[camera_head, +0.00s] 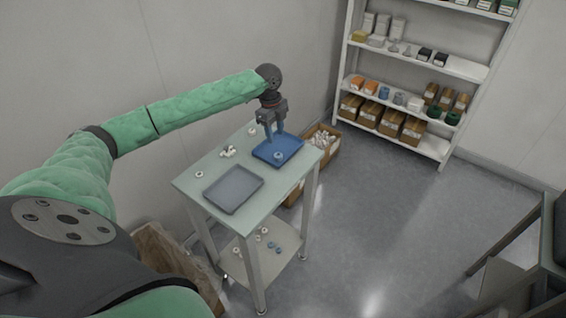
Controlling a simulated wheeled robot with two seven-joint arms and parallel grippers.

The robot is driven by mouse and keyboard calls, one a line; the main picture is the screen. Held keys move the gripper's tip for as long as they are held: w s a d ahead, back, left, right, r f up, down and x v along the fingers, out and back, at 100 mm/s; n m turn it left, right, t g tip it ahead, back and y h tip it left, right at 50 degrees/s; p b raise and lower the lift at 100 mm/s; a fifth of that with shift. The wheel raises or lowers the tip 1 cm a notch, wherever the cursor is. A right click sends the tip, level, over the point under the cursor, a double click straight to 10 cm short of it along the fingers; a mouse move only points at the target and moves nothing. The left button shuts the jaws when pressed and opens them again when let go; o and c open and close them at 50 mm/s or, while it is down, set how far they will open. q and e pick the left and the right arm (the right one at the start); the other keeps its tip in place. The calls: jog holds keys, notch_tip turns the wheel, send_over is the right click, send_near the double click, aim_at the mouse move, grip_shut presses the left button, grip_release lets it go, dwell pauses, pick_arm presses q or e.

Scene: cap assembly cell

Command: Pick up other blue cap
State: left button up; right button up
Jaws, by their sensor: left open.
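My left gripper (274,136) is open and points down over the blue tray (262,153) at the far right end of the table. A small blue-grey cap (278,155) lies in that tray, just below and in front of the fingertips. I cannot tell if the fingers touch anything. Small blue caps (278,250) also lie on the table's lower shelf, with white ones (264,231) beside them. My right gripper is out of view.
A grey tray (233,189) takes up the table's near part. White pieces (228,152) sit on the table (186,182) behind the trays. A cardboard box (330,153) of white parts stands on the floor beyond. Stocked shelves (430,145) are at the back right. The middle floor is clear.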

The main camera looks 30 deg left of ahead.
aim_at(278, 154)
pick_arm(q)
jog(key=shift+f, duration=0.85)
jog(key=shift+d+f+p, duration=0.2)
jog(key=shift+f+p, duration=0.1)
jog(key=shift+f, duration=0.9)
notch_tip(278, 154, down, 4)
jog(key=p, duration=0.2)
jog(key=shift+w+d+p, duration=0.15)
jog(key=shift+p, duration=0.2)
jog(key=shift+f, duration=0.55)
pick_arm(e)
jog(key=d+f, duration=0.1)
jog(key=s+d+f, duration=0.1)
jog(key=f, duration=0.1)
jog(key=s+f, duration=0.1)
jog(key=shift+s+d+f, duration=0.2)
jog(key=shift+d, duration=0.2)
pick_arm(q)
jog(key=shift+c, duration=0.4)
jog(key=c, duration=0.4)
